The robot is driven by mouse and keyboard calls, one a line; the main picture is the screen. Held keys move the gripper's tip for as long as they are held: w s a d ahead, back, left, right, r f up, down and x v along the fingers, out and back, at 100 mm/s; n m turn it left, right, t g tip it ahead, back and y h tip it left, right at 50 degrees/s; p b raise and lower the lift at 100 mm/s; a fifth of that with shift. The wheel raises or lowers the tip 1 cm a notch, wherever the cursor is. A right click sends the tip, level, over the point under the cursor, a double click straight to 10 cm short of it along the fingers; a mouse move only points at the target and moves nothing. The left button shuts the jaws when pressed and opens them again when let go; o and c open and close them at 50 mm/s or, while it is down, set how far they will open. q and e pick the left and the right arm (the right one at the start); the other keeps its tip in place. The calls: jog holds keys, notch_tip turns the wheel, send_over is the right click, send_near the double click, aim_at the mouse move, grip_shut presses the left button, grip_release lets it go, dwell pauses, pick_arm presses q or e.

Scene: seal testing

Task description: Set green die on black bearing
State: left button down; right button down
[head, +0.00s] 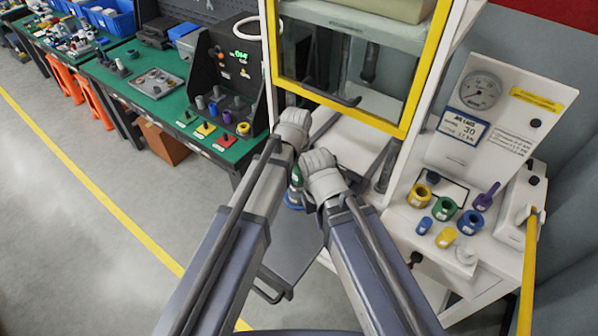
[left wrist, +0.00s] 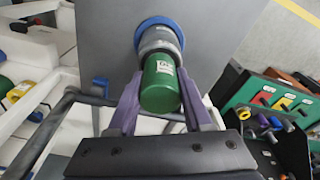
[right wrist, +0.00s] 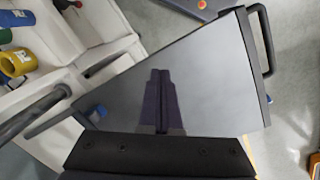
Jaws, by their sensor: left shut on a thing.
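A labelled green cylinder (left wrist: 161,88), the green die by its look, stands between the purple fingers of my left gripper (left wrist: 160,98), which is shut on it. Directly beyond it are a grey cylindrical part (left wrist: 158,42) and a blue ring (left wrist: 160,23), lined up with it over a dark grey plate (left wrist: 215,25). I cannot tell whether the ring rests on the plate, or pick out a black bearing for sure. My right gripper (right wrist: 158,78) is shut and empty over the plate.
The white bench at right holds a green ring (head: 444,208), a yellow ring (head: 420,195) and several other coloured parts. A yellow-framed glass guard (head: 345,60) stands above my grippers. A green worktable (head: 150,95) with parts is at left. My two wrists are close together.

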aim_at(299, 166)
pick_arm(q)
jog(key=c, duration=0.6)
grip_release()
jog(key=shift+c, duration=0.2)
jog(key=shift+o, duration=0.3)
jog(key=o, duration=0.5)
jog(key=shift+r+p, duration=1.5)
jog(key=shift+p, duration=0.05)
jog(key=shift+r, duration=0.1)
notch_tip(299, 166, up, 6)
jog(key=p, duration=0.6)
jog(key=shift+r+p, duration=0.25)
jog(key=shift+p, duration=0.05)
jog(key=shift+f, duration=0.15)
